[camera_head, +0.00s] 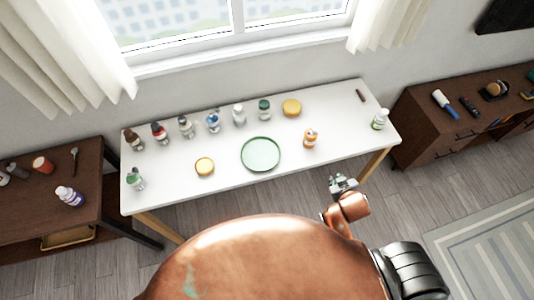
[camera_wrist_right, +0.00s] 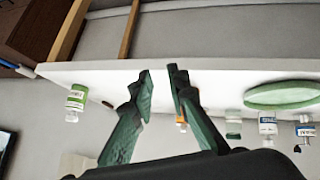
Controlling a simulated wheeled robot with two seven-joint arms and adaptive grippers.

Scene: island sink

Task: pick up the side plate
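The side plate is a round, pale green plate (camera_head: 261,154) lying flat near the front middle of the white table (camera_head: 225,166). In the right wrist view, which looks upside down, it shows at the right edge (camera_wrist_right: 283,95). My right gripper (camera_head: 343,184) is just off the table's front edge, to the right of the plate and apart from it. In the wrist view its two dark green fingers (camera_wrist_right: 160,76) stand apart with nothing held between them. My left gripper is not in view.
Several bottles line the table's back, with another yellow round jar (camera_head: 292,107). A green-and-white bottle (camera_head: 380,119) stands at the right end. The front right tabletop is clear.

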